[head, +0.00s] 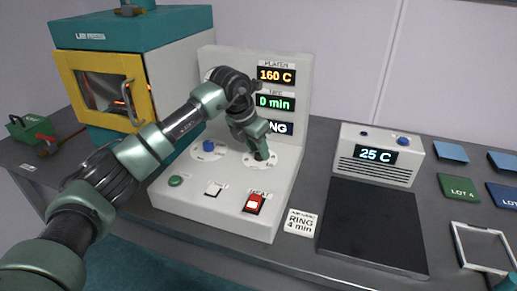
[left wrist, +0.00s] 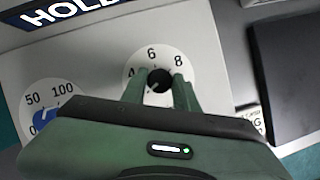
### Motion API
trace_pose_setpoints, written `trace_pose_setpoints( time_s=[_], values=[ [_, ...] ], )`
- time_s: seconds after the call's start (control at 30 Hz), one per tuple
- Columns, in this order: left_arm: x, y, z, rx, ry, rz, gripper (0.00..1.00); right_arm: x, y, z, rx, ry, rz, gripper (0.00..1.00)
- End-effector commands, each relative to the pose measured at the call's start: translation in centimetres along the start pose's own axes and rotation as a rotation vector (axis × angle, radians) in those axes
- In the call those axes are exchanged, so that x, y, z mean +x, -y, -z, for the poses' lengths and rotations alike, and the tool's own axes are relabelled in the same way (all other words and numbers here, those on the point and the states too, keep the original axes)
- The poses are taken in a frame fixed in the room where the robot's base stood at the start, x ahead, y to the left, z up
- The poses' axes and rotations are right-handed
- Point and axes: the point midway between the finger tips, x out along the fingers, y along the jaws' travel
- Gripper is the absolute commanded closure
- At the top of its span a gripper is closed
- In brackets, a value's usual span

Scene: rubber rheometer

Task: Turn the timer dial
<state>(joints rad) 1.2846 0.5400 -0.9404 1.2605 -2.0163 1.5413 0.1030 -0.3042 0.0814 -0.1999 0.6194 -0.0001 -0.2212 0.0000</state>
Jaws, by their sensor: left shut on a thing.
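The timer dial (head: 248,162) is a white disc on the sloped front of the pale control panel (head: 225,216). In the left wrist view its dark knob (left wrist: 160,79) sits on a white scale where 4, 6 and 8 show. My left gripper (head: 262,156) reaches down over the dial from above. In the left wrist view its two fingers stand on either side of the knob, shut on it. The gripper hides the lower part of the scale. The green display (head: 274,103) reads 0 min.
A blue-knobbed dial (head: 208,146) lies left of the timer dial. A green button (head: 176,181), a white switch (head: 214,189) and a red heat switch (head: 254,203) line the panel front. A card (head: 300,222) reads RING 4 min. A press (head: 140,60) stands behind left.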

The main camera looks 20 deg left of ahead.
Motion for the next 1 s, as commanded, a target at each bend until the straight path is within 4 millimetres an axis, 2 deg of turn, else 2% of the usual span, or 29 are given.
trace_pose_setpoints(
  time_s=[0.27, 1.0],
  values=[
    [-0.2, -0.2, -0.1, 0.141, 0.001, 0.057, 1.00, -0.6, -0.1, 0.3, 0.000, -0.003, -0.001, 0.64],
    [-0.2, -0.5, -0.4, 0.744, 0.003, 0.308, 1.00, -2.8, -0.1, 0.7, 0.000, -0.007, 0.000, 0.64]
  ],
)
